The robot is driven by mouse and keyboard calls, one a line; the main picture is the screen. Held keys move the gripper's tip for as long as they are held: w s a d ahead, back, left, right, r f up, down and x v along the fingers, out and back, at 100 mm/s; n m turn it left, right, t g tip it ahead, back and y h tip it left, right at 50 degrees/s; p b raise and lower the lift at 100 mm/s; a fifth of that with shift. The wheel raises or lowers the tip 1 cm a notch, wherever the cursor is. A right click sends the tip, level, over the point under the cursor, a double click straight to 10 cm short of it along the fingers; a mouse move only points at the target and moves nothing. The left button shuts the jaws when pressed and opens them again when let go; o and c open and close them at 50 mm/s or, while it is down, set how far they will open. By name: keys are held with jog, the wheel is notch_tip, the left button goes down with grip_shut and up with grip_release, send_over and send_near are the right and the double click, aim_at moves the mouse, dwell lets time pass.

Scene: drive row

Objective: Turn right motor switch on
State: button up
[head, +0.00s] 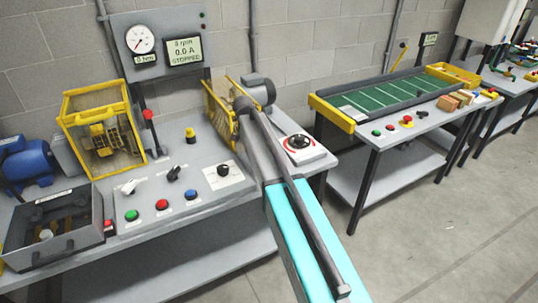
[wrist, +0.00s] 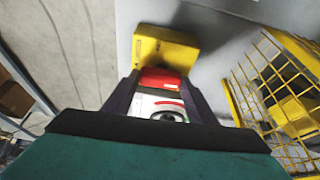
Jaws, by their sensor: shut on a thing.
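My gripper (wrist: 160,88) is shut on a red piece (wrist: 160,78), seen between its dark fingers in the wrist view. A yellow block (wrist: 165,48) lies just beyond it. A white face with a red arc and a dark round part shows below the red piece. In the head view my arm reaches across the right end of the bench, to the right of the yellow mesh guard (head: 216,108). The arm hides the held piece there, so I cannot tell its switch position. The display (head: 184,50) reads 0 rpm, 0.0 A, STOPPED.
A white plate with a red-and-black dial (head: 299,143) sits right of my arm. A red-handled lever (head: 148,116) stands by the left yellow cage (head: 100,125). Knobs and buttons (head: 162,204) line the bench front. A second bench (head: 420,128) stands right; the floor between is clear.

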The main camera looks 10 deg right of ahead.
jog(key=shift+w+m, duration=0.1)
jog(key=shift+m, duration=0.3)
jog(key=o, duration=1.1)
jog(key=shift+c, duration=0.2)
jog(key=b+v, duration=0.2)
jog(key=v, duration=1.2)
jog(key=shift+w+b, duration=0.15)
jog(key=shift+b, duration=0.2)
jog(key=shift+f, duration=0.1)
